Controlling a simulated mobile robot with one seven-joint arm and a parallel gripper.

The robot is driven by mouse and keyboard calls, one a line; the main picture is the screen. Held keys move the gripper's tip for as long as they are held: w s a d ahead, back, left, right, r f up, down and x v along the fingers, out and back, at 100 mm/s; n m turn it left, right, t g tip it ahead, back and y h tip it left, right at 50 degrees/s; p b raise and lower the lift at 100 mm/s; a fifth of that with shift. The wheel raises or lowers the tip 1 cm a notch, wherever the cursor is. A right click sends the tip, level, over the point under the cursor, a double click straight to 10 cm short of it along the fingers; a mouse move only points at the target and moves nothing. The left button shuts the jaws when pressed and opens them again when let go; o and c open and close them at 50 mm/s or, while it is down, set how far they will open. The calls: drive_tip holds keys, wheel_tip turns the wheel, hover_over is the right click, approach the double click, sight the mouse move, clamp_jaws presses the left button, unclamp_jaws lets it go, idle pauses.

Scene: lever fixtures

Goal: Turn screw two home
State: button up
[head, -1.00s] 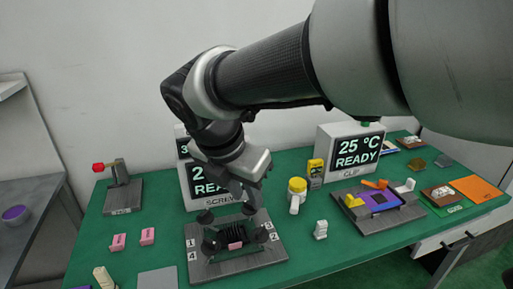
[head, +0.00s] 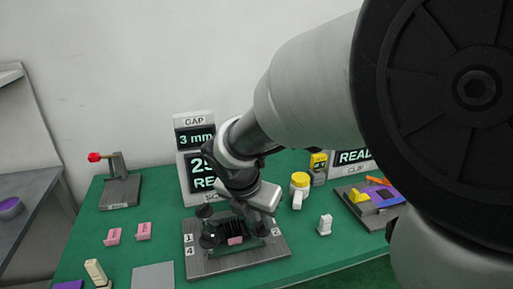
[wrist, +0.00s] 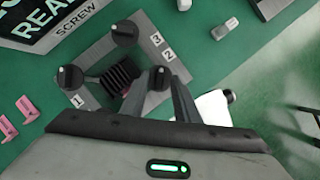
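The screw fixture is a grey plate (head: 240,265) with black knobs at its corners and a dark ribbed block (wrist: 118,77) in the middle, a pink part (head: 235,241) at its front. The knob by label 2 (wrist: 160,78) is at the front right. My gripper (wrist: 159,82) is over that knob, its two fingers apart on either side of it; contact cannot be made out. Knob one (wrist: 70,77) and knob three (wrist: 125,33) stand clear of the fingers. The front-left knob (head: 209,239) is hidden in the wrist view.
A display sign (head: 195,160) stands behind the fixture. A yellow-capped white item (head: 299,185) and a small white block (head: 324,225) are to the right. Pink pieces (head: 113,237) and a red-tipped lever (head: 112,172) are left. My arm hides the table's far right.

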drive_tip(key=shift+w+d+f, duration=0.1)
drive_tip(key=shift+w+f, duration=0.1)
drive_tip(key=shift+f, duration=0.4)
clamp_jaws()
